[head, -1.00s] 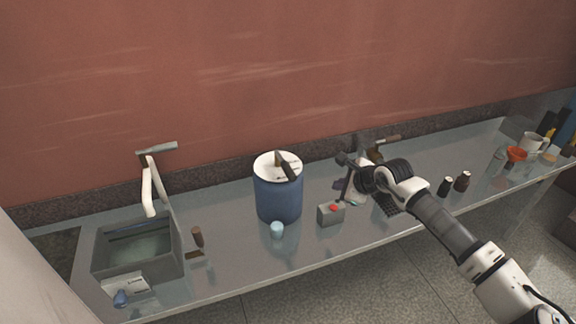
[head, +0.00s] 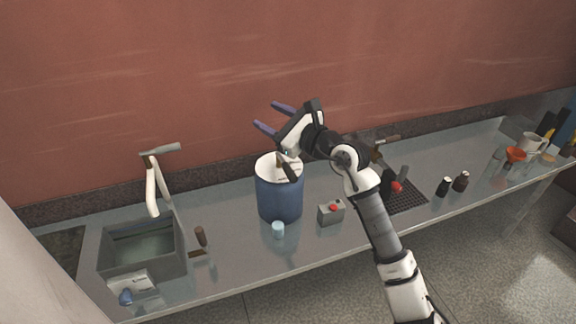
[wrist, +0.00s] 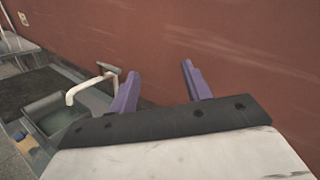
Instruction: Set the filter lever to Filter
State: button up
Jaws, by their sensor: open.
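No lever in view carries writing that I can read. One candidate is the blue-knobbed lever (head: 126,297) at a white labelled plate (head: 133,281) on the sink's front. Another is the dark lever (head: 287,170) on the white labelled top of the blue drum (head: 279,197). The tap (head: 153,185) has a grey handle (head: 161,149) on top; the tap also shows in the wrist view (wrist: 90,89). My gripper (head: 265,115) is open and empty, above and behind the drum, fingers pointing left towards the wall. Its purple fingers also show in the wrist view (wrist: 160,69).
The grey sink (head: 175,256) stands at the bench's left end. A grey box with a red button (head: 331,212) and a light-blue cup (head: 278,230) stand near the drum. Dark bottles (head: 461,181) stand to the right.

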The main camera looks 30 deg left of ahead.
notch_tip(320, 180, up, 3)
jog(key=s+m+t+y+p, duration=0.1)
jog(key=s+m+y, duration=0.1)
jog(key=m+t+h+p, duration=0.5)
jog(key=m+t+h, duration=0.15)
jog(key=m, duration=0.35)
send_near(288, 171)
jog(key=shift+y, duration=0.35)
jog(key=x, duration=0.4)
jog(key=f+p+x, duration=0.1)
jog(key=x, duration=0.2)
jog(key=f+p+x, duration=0.1)
jog(key=x, duration=0.3)
jog(key=shift+w, duration=0.55)
jog(key=shift+c, duration=0.2)
grip_shut()
